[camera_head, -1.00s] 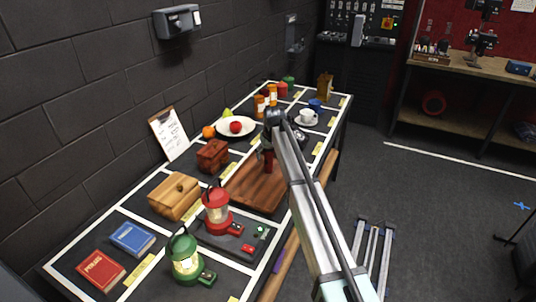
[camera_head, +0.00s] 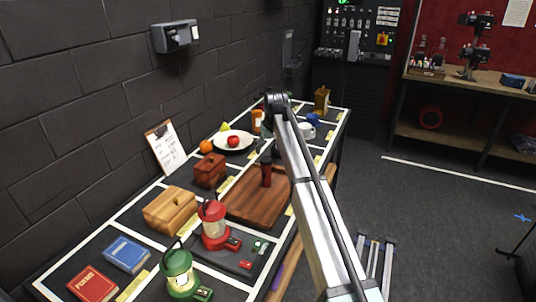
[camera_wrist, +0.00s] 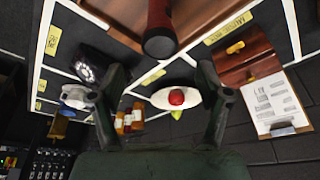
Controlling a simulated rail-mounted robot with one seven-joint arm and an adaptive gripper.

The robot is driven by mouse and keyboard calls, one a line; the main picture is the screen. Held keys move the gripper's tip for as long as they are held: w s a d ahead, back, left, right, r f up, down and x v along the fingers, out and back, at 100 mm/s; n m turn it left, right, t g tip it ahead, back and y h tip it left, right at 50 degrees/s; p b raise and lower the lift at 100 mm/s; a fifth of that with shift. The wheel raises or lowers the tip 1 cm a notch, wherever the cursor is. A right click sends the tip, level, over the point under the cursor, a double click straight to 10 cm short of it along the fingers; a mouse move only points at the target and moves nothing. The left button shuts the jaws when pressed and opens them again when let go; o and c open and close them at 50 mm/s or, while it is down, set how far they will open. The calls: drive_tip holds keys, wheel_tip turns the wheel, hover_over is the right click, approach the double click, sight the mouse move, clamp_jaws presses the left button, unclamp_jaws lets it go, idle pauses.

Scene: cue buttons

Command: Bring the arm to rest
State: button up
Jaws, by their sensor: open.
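My gripper (camera_wrist: 162,72) shows in the wrist view with its two dark fingers spread apart and nothing between them. In the head view my arm reaches over the table (camera_head: 135,215), and the gripper is mostly hidden behind its dark joint. A dark red upright cylinder (camera_head: 266,174) stands on the brown wooden board (camera_head: 245,205) below the arm's end. In the wrist view the cylinder (camera_wrist: 158,35) is near the top edge, beyond the fingertips and apart from them.
A white plate with a red apple (camera_head: 233,141), a wooden box (camera_head: 170,210), a red lantern (camera_head: 213,228), a green lantern (camera_head: 178,272) and books (camera_head: 127,254) stand on the table. A clipboard (camera_head: 166,147) leans on the wall. The floor to the right is mostly clear.

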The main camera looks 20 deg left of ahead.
idle(0.4)
drive_tip(key=s+d+f+m+h, duration=0.15)
drive_tip(key=s+d+f, duration=0.25)
drive_tip(key=d+f, duration=0.75)
drive_tip(key=s+d+f+m, duration=0.2)
drive_tip(key=s+d+f, duration=0.2)
drive_tip(key=d+f, duration=0.75)
drive_tip(key=s+d+f+m+g, duration=0.1)
drive_tip(key=s+d+f+m, duration=0.1)
drive_tip(key=s+d+f, duration=0.55)
drive_tip(key=s+d+f+m+g, duration=0.1)
drive_tip(key=s+d+f, duration=0.1)
drive_tip(key=s+d, duration=0.9)
drive_tip(key=s+d+f+m, duration=0.2)
drive_tip(key=s+d+f, duration=0.1)
drive_tip(key=s+d, duration=0.6)
drive_tip(key=s+f+g, duration=0.3)
drive_tip(key=s+f, duration=0.6)
drive_tip(key=s, duration=0.4)
drive_tip(key=s+f+g, duration=0.4)
drive_tip(key=s+f, duration=0.5)
drive_tip(key=s, duration=0.4)
drive_tip(key=shift+d+h, duration=0.35)
drive_tip(key=shift+s, duration=0.1)
